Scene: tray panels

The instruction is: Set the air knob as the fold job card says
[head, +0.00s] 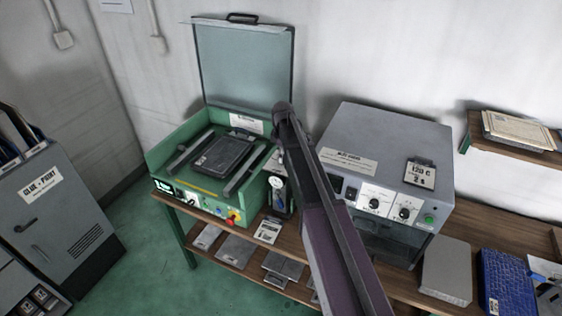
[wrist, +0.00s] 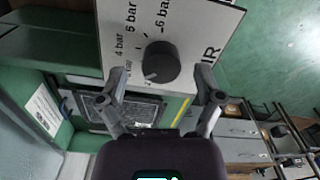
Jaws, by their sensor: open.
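The air knob (wrist: 160,62) is a round black knob on a white scale plate (wrist: 196,28) in the wrist view. The plate reads 4, 5 and 6 bar, with lower marks partly blurred. A pale mark shows at the knob's lower left edge; its exact setting is too small to tell. My gripper (wrist: 163,74) is open, with one finger on each side of the knob and no clear contact. In the head view my arm hides much of the air unit, whose dial gauge (head: 277,182) shows. A printed card (head: 268,230) lies below; its text is unreadable.
A green press (head: 197,204) with a raised lid (head: 243,65) stands left of the air unit. A grey machine (head: 386,132) with dials and a card (head: 420,172) reading 120 C stands right. A grey cabinet (head: 58,215) is far left. Green floor (head: 135,265) is clear.

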